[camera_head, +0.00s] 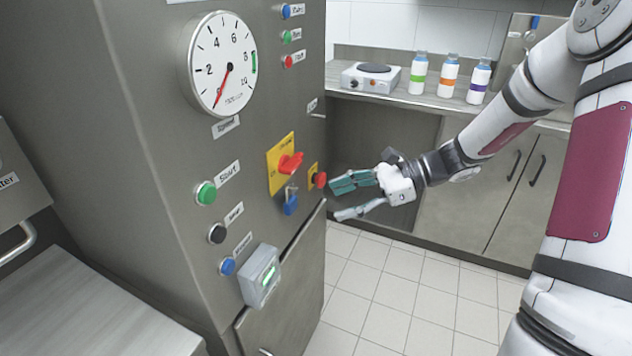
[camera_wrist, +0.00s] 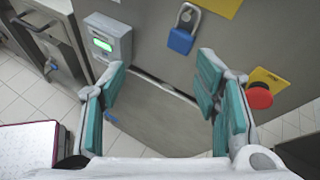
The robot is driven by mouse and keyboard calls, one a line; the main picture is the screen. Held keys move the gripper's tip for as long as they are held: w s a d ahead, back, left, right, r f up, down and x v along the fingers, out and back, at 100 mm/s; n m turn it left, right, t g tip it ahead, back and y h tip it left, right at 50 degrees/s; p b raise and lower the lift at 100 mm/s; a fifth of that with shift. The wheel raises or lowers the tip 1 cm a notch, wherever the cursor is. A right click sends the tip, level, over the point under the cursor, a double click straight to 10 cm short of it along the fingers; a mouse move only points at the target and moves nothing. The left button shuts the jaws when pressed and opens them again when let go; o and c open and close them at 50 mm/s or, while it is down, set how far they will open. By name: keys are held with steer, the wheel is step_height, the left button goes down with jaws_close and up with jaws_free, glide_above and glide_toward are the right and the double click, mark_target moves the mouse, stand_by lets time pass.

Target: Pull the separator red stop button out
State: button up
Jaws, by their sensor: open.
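The red stop button (camera_head: 320,179) is a mushroom head on a small yellow plate, on the right part of the grey machine's front panel. It also shows in the wrist view (camera_wrist: 259,96), right of my right-hand finger and outside the jaws. My gripper (camera_head: 346,199) has teal finger pads and points toward the panel, close to the button. In the wrist view my gripper (camera_wrist: 163,97) is open, with nothing between its fingers. No contact with the button is visible.
A red rotary switch (camera_head: 290,163) on a yellow plate and a blue padlock (camera_head: 291,202) sit left of the button. A grey box (camera_head: 260,275) with a green display juts from the panel lower down. Bottles (camera_head: 449,75) and a hotplate (camera_head: 371,77) stand on the back counter.

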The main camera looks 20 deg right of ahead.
mark_target(325, 181)
steer(key=w+d+f+m+t+y+b, duration=0.1)
steer(key=w+d+f+m+t+b, duration=0.1)
steer(key=w+d+f+m+t, duration=0.75)
steer(key=shift+g, duration=0.75)
steer(key=x, duration=0.4)
steer(key=r+b+x, duration=0.1)
steer(key=x, duration=0.3)
steer(key=r+b+x, duration=0.1)
steer(key=x, duration=0.3)
steer(key=shift+s+a+r, duration=0.1)
steer(key=shift+s+r, duration=0.05)
steer(key=shift+s, duration=0.05)
steer(key=shift+c, duration=0.2)
jaws_close()
